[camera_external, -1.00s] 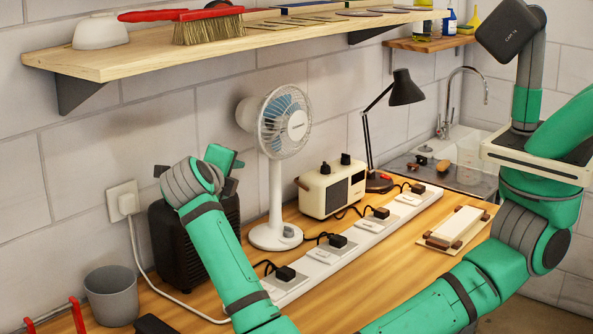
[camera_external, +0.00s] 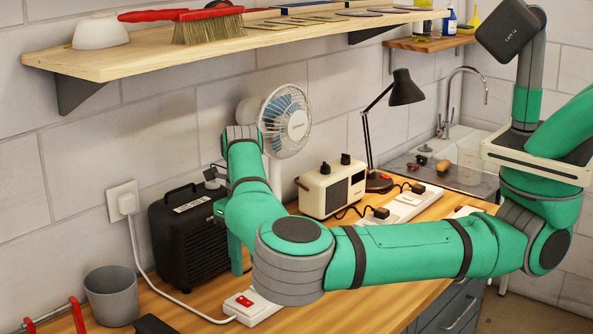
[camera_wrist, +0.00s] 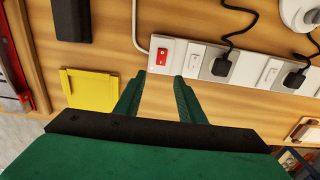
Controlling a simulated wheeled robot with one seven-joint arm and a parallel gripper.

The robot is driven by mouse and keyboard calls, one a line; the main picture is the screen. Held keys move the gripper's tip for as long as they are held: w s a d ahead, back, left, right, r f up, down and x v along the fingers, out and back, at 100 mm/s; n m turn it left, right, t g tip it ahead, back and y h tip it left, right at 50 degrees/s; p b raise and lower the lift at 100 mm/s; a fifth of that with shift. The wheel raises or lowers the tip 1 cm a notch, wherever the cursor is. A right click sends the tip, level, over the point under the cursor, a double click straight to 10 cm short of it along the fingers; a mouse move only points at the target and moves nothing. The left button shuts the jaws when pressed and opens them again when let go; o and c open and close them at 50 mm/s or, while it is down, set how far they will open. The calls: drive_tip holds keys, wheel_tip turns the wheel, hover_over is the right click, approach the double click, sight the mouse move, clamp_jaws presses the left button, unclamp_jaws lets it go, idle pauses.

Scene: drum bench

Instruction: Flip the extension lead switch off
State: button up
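The white extension lead (camera_external: 400,205) runs along the bench, its middle hidden behind my arm in the external view. Its red switch (camera_external: 245,301) is at the near left end. In the wrist view the lead (camera_wrist: 245,68) lies across the upper right, with the red rocker switch (camera_wrist: 163,52) at its left end. My gripper (camera_wrist: 160,77) is open and empty, its two green fingers apart. In that view the fingertips lie just below the switch, one to each side; their height above it cannot be told. The external view mostly hides my gripper behind my arm.
Black plugs (camera_wrist: 221,66) with cords sit in the lead. A black heater (camera_external: 190,240), a fan (camera_external: 285,120) and a cream radio (camera_external: 332,188) stand behind it. A yellow flat piece (camera_wrist: 92,88) lies left of my fingers. A grey cup (camera_external: 111,295) stands at the left.

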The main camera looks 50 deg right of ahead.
sight(249, 303)
wheel_tip(249, 303, down, 9)
drive_tip(key=shift+f, duration=0.15)
idle(0.4)
